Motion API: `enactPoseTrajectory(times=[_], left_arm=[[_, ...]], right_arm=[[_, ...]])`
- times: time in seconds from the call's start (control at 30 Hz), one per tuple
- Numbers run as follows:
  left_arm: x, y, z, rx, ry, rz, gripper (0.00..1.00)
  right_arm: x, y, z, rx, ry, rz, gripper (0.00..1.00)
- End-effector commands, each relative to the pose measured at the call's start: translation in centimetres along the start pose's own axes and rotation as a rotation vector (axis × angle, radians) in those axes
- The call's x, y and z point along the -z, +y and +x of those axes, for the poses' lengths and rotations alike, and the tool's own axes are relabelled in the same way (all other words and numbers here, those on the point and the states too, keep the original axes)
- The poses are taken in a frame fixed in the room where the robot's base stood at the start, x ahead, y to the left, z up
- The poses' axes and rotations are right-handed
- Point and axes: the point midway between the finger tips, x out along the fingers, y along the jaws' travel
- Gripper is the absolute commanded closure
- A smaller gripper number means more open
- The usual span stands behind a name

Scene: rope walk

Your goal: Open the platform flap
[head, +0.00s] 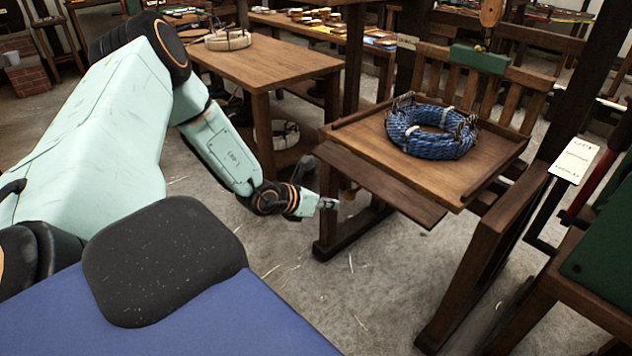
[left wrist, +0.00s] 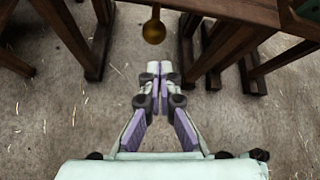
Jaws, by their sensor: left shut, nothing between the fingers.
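The platform (head: 455,180) is a wooden tray-like top on dark legs, with a coil of blue rope (head: 432,132) on it. A darker board, which looks like the flap (head: 385,187), runs along its front edge and juts out toward me; its exact angle is hard to tell. A brass knob (left wrist: 153,29) hangs below the wooden edge at the top of the left wrist view. My left gripper (head: 332,203) is shut and empty, just below and left of the flap, apart from it. Its closed fingertips (left wrist: 159,68) point toward the knob, with a gap between. My right gripper is out of view.
A workbench (head: 265,62) stands behind my left arm, with a pale coil on its lower shelf. A dark slanted frame (head: 485,250) with a white sign (head: 574,160) stands right of the platform. Straw-strewn concrete floor (head: 350,290) is open in front.

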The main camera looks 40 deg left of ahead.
Motion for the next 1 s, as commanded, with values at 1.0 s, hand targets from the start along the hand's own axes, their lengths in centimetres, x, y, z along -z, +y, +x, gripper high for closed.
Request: enactPoseTrajectory(times=[1.0], left_arm=[[1.0,-1.0,-5.4,0.031,0.066,0.021,1.0]], right_arm=[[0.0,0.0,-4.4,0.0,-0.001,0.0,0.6]])
